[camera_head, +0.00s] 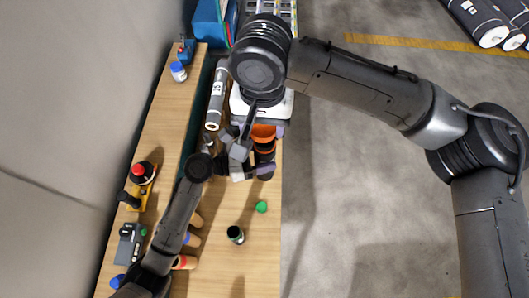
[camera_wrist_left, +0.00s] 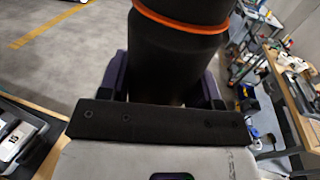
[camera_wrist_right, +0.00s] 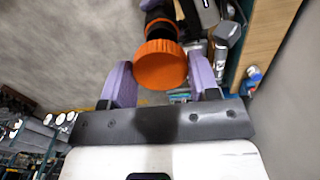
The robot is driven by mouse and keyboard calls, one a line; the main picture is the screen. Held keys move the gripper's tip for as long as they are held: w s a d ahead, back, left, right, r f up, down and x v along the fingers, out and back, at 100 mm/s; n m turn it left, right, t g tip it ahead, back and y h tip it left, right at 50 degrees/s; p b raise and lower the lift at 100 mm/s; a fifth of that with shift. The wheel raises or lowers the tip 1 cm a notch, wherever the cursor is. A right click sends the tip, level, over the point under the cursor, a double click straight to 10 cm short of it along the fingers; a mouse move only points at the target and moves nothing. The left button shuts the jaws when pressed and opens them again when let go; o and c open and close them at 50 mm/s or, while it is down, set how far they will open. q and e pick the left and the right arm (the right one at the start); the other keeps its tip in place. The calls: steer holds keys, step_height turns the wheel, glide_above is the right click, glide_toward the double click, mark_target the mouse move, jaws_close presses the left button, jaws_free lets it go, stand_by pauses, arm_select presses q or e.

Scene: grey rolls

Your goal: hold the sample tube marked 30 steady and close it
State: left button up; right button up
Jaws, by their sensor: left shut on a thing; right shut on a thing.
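A black sample tube (camera_head: 265,157) with an orange band stands over the right side of the bench; no number on it is readable. My left gripper (camera_head: 252,172) is shut around its lower body, and the tube (camera_wrist_left: 178,55) fills the space between the fingers in the left wrist view. An orange ribbed cap (camera_head: 264,131) is at the tube's top. My right gripper (camera_head: 262,124) is above it, shut on the cap (camera_wrist_right: 160,65), which sits between the purple fingers. The cap lines up with the tube; I cannot tell whether it is fully seated.
A dark container (camera_head: 236,234) and a green cap (camera_head: 262,207) stand on the wooden bench (camera_head: 215,270). A grey roll (camera_head: 216,97) lies near my right gripper. A red-topped button (camera_head: 140,170) and a blue-capped bottle (camera_head: 178,71) are at left.

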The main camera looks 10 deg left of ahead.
steer(key=shift+w+d+f+m, duration=0.1)
steer(key=shift+w+f+m, duration=0.05)
steer(key=shift+w+m, duration=0.3)
steer(key=shift+w+d+f+m, duration=0.1)
steer(key=shift+w+m, duration=0.25)
steer(key=shift+m, duration=0.1)
steer(key=shift+w+m, duration=0.3)
steer(key=shift+m, duration=0.3)
steer(key=shift+a+m, duration=0.15)
steer(key=shift+m, duration=1.05)
steer(key=shift+f, duration=0.2)
steer(key=shift+f, duration=1.85)
steer(key=shift+s+r, duration=0.1)
steer(key=shift+s, duration=0.05)
